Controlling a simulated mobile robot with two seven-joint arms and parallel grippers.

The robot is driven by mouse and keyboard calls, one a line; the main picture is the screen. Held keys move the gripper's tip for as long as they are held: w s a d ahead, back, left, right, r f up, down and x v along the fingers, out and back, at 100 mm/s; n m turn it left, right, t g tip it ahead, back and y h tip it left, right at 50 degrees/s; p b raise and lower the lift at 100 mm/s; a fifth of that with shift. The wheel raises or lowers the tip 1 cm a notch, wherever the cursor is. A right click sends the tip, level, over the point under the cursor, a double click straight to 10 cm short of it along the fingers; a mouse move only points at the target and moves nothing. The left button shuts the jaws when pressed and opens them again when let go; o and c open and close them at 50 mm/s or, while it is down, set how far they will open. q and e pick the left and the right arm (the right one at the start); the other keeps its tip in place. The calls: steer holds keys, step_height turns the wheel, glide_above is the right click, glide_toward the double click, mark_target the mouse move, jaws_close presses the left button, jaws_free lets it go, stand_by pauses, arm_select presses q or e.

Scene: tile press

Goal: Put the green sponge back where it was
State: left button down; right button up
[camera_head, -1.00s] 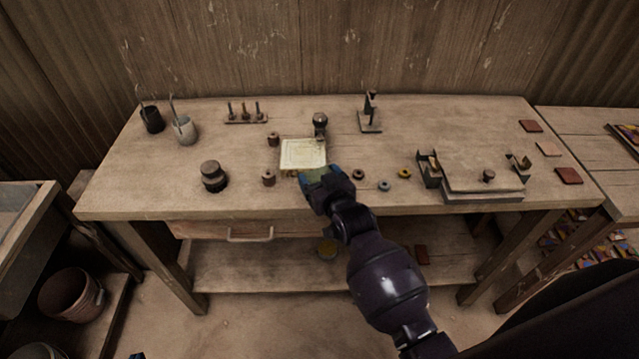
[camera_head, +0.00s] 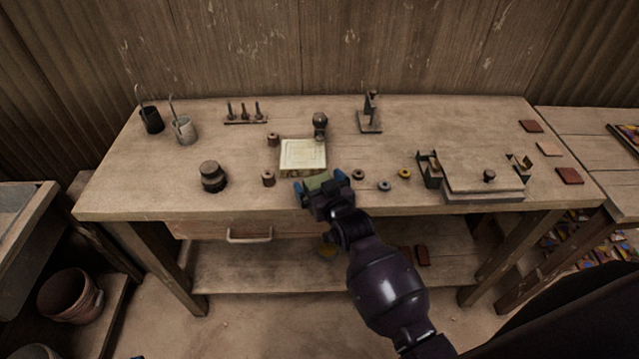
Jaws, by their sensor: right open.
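The green sponge (camera_head: 318,181) is near the front edge of the workbench, just in front of a pale square tile or plate (camera_head: 303,154). My right gripper (camera_head: 320,183) reaches in from the front. Its blue-tipped fingers are spread, one on each side of the sponge. The gripper hides part of the sponge, and I cannot tell whether it rests flat on the wood. My left gripper is not in view.
On the workbench (camera_head: 230,150), small coloured rings (camera_head: 385,186) lie right of the gripper, and a metal press fixture (camera_head: 482,178) stands farther right. A dark round pot (camera_head: 213,176) and two cups (camera_head: 184,129) stand left.

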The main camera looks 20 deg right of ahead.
steer(key=shift+r, duration=0.2)
steer(key=s+d+r, duration=0.1)
steer(key=s+r, duration=0.1)
steer(key=s, duration=1)
steer(key=s+d+f+g+h, duration=0.1)
steer(key=s+d+f+g, duration=0.1)
steer(key=s+d+f, duration=0.2)
steer(key=s+d+f+g, duration=0.2)
steer(key=s+d+f, duration=0.3)
steer(key=s, duration=0.5)
steer(key=shift+s+d+f+h, duration=0.2)
steer(key=shift+d+f+h, duration=0.15)
steer(key=shift+f, duration=0.45)
